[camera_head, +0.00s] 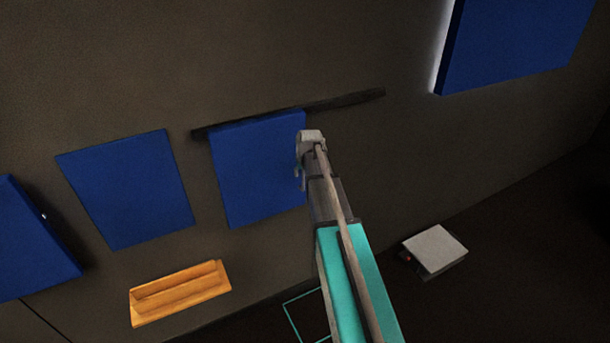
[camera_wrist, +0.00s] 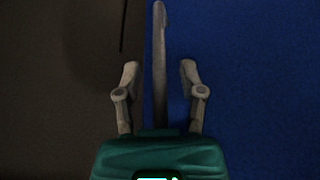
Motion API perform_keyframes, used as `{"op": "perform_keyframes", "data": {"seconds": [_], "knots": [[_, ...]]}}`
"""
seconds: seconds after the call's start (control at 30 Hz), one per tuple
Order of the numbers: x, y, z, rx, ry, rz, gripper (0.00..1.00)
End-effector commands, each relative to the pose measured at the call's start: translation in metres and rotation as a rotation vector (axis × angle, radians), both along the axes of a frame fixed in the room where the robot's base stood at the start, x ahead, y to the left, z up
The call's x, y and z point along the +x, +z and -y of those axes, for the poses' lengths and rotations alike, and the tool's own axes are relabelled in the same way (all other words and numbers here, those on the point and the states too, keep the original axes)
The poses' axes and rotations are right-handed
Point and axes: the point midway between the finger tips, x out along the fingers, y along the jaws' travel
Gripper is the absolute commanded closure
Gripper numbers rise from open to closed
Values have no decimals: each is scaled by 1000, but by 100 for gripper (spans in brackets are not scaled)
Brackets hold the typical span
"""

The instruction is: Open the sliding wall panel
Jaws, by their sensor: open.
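The sliding wall panel (camera_head: 252,175) is a blue slab hanging under a dark rail (camera_head: 355,99) on the wall. My gripper (camera_head: 301,165) is at the panel's right edge in the head view, and my arm hides part of that edge. In the wrist view, my gripper (camera_wrist: 159,68) is open, with one finger on each side of a slim grey upright bar (camera_wrist: 160,40) that looks like the panel's handle. The fingers appear apart from the bar. The blue panel (camera_wrist: 260,90) fills the right half there, and brown wall the left.
Other blue panels are on the wall at left (camera_head: 125,190), far left (camera_head: 30,240) and upper right (camera_head: 515,45). A wooden ledge (camera_head: 180,292) is below left. A pale box (camera_head: 435,250) is at lower right. The rail runs past the panel's right edge over bare wall.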

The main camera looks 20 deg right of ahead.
Motion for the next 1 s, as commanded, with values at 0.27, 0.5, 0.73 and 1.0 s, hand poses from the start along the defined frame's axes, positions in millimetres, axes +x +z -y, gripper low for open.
{"op": "perform_keyframes", "data": {"seconds": [0.27,0.5,0.73,1.0], "knots": [[1,-2,0,0,0,0,49],[1,-2,0,0,0,0,71],[1,-2,0,0,0,0,100],[1,-2,5,0,0,0,100]]}}
